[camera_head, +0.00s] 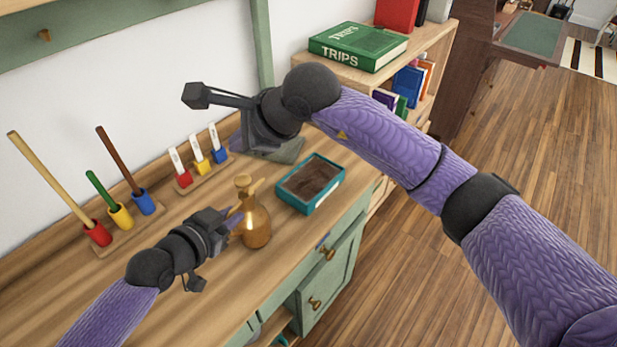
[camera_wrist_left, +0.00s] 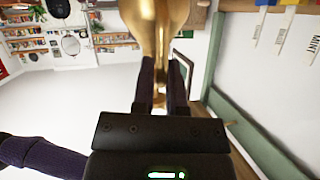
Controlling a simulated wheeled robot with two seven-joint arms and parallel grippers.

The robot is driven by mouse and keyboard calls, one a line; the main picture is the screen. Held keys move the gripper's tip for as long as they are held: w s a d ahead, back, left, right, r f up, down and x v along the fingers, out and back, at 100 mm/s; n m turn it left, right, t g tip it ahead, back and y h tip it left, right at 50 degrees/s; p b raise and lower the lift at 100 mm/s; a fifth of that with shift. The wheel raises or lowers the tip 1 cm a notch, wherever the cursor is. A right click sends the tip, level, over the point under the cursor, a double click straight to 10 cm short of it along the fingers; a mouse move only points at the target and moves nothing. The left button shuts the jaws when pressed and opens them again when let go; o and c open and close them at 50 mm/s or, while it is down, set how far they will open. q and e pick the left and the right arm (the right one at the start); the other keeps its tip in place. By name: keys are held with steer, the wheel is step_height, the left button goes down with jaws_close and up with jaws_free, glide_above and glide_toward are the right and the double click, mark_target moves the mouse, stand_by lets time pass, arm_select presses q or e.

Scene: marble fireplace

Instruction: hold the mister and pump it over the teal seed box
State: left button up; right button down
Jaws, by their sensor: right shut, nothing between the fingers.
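The brass mister (camera_head: 257,230) stands upright near the middle of the wooden worktop. My left gripper (camera_head: 236,216) reaches it from the left and looks closed on its neck. In the left wrist view the mister (camera_wrist_left: 157,25) rises from between the two dark fingers. I cannot tell whether its base touches the wood. The teal seed box (camera_head: 281,193), filled with brown soil, lies right of the mister and slightly behind it. My right gripper (camera_head: 238,144) is shut and empty, behind and above the mister. Its own wrist partly hides it.
A rack with red, yellow and blue cups (camera_head: 121,215) holding sticks is at left. A small rack of labelled markers (camera_head: 202,170) stands behind the mister. A grey-green flat object (camera_head: 288,151) lies behind the box. The shelf (camera_head: 345,75) holds a green book (camera_head: 357,47).

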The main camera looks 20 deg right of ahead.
arm_select(q)
steer(key=o, duration=0.4)
steer(key=shift+o, duration=0.2)
